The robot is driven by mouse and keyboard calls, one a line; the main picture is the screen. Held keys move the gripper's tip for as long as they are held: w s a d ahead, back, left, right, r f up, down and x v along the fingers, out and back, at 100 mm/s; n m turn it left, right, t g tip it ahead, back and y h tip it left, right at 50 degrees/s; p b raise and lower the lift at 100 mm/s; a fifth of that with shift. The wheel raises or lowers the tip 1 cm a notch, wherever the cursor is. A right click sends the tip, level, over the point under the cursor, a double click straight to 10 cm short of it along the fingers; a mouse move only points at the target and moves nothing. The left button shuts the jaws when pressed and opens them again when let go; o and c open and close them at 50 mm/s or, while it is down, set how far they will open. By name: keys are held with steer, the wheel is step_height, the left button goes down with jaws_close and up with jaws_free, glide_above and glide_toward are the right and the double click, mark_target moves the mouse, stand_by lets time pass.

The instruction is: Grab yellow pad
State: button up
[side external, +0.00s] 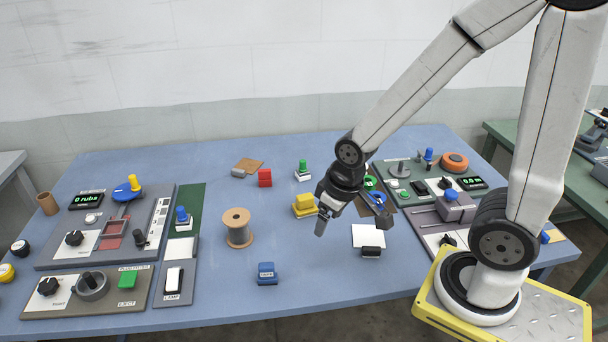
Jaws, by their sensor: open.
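A yellow block (304,201) sits on a flat yellow base, which looks like the yellow pad (299,213), near the middle of the blue table. My gripper (346,214) hangs just to the right of it in the picture, pointing down, with its jaws open. One finger comes down close to the pad's right side, apart from it as far as I can see. Nothing shows between the fingers. The exact height of the fingertips above the table is hard to tell.
A wooden spool (237,227) stands left of the pad. Control panels (60,253) fill the left side.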

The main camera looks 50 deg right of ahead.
mark_target(307, 196)
steer(key=shift+d, duration=0.1)
steer(key=w+d+f+m+y, duration=0.3)
steer(key=d+m, duration=0.1)
steer(key=m, duration=0.3)
steer(key=w+d+f+m+y, duration=0.2)
steer(key=w+d+m+y, duration=0.1)
steer(key=m, duration=0.4)
steer(key=w+d+f+m+t+y, duration=0.1)
steer(key=w+d+f+m+y, duration=0.2)
steer(key=w+d+m+y, duration=0.1)
steer(key=shift+w+d+f+m, duration=0.2)
steer(key=shift+w+d+m, duration=0.15)
steer(key=shift+d+m, duration=0.35)
steer(key=shift+w+d+f+m, duration=0.15)
steer(key=shift+w+d+m, duration=0.2)
steer(key=shift+d+m, duration=0.35)
steer(key=d+m+t, duration=0.1)
steer(key=w+d+m+t, duration=0.1)
steer(key=d, duration=0.1)
steer(key=d+f+m+t+y, duration=0.1)
steer(key=d+m+t, duration=0.1)
steer(key=shift+w+d, duration=0.1)
steer(key=shift+w, duration=0.3)
steer(key=shift+f, duration=0.1)
steer(key=shift+x, duration=1.35)
